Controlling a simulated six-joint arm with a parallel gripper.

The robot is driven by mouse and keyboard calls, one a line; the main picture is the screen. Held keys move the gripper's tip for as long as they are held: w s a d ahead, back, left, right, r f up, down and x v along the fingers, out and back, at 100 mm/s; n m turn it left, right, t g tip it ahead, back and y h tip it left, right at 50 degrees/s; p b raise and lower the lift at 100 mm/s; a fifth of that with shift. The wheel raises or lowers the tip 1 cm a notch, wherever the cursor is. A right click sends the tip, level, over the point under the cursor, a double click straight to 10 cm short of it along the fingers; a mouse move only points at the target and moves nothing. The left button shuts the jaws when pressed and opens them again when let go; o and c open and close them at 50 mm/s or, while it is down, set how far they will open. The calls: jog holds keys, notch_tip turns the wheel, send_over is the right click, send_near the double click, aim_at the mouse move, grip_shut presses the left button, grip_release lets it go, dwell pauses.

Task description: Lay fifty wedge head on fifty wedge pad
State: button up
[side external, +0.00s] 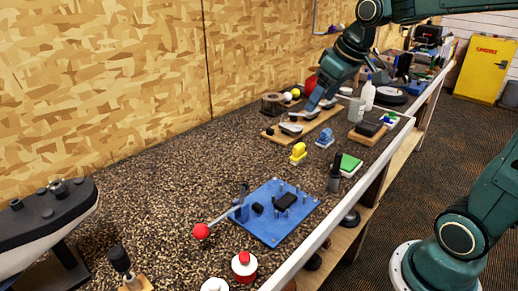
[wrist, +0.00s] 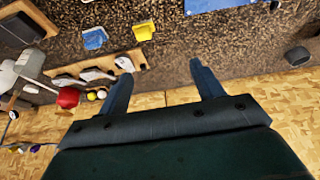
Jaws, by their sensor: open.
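Wedge heads lie in a row on a long light wooden board (side external: 315,127) at the middle of the bench. One grey head (side external: 291,128) rests near the board's near end, and another (side external: 304,115) is farther along. In the wrist view two heads show side by side, one (wrist: 96,74) and one at the board's end (wrist: 124,64). I cannot read which is the fifty wedge head, nor tell its pad apart. My gripper (side external: 312,106) is over or just behind the board. In the wrist view my gripper (wrist: 160,72) has its fingers spread, with nothing between them.
A yellow block (side external: 298,153) and a blue block (side external: 325,137) stand in front of the board. A red ball (side external: 312,84) and small balls sit behind it. A blue plate with posts (side external: 262,232) lies nearer. A white bottle (side external: 367,95) stands right.

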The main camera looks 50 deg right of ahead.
jog(key=s+a+f, duration=0.1)
jog(key=s+a, duration=0.2)
jog(key=s, duration=0.5)
jog(key=s+a+f, duration=0.1)
jog(key=s+a, duration=0.3)
jog(key=s, duration=0.4)
jog(key=shift+s+a+f+t, duration=0.3)
jog(key=shift+s+f+t, duration=0.05)
jog(key=shift+f+t, duration=0.05)
dwell(0.3)
